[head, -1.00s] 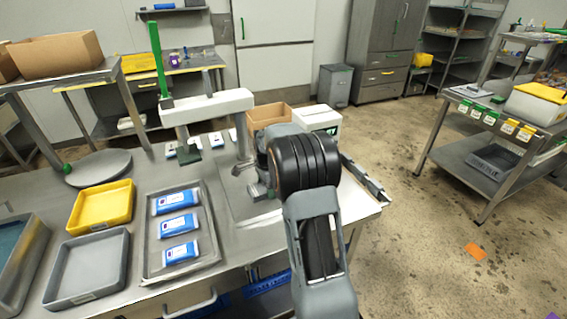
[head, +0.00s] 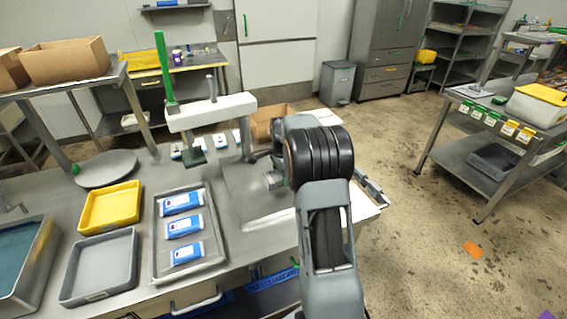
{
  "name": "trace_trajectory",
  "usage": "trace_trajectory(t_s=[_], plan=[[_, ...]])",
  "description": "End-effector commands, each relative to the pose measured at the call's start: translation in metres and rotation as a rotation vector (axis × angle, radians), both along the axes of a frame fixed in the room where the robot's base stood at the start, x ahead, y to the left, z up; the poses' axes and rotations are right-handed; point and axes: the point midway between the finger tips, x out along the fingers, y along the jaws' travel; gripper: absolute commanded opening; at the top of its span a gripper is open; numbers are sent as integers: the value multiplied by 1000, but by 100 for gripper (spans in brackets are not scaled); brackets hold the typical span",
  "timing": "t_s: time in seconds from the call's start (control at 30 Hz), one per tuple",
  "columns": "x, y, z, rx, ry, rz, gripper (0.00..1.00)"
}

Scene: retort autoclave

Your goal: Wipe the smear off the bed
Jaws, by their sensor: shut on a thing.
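The bed looks to be the flat grey metal plate (head: 238,190) on the bench, to the right of the tray of pouches. I cannot make out a smear on it; my arm covers its right part. My gripper (head: 273,181) shows only as a small grey piece at the left of my black-ringed arm joint, over the bed. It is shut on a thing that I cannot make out. I cannot tell whether that thing touches the bed.
A white overhead beam (head: 212,110) with a green post stands behind the bed. A grey tray (head: 158,240) with blue-and-white pouches (head: 184,226), a yellow bin (head: 110,207) and a grey bin (head: 100,266) lie left. An open cardboard box (head: 265,124) stands behind.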

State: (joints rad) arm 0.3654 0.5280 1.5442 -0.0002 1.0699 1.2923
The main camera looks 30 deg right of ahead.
Motion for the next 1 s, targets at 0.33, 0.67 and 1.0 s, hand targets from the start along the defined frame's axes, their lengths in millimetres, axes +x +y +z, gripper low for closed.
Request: trace_trajectory(t_s=[0.33, 0.67, 1.0], plan=[[1, 2, 30, 0, -1, 3, 46], [1, 2, 30, 0, -1, 3, 46], [0, 1, 30, 0, 0, 3, 46]])
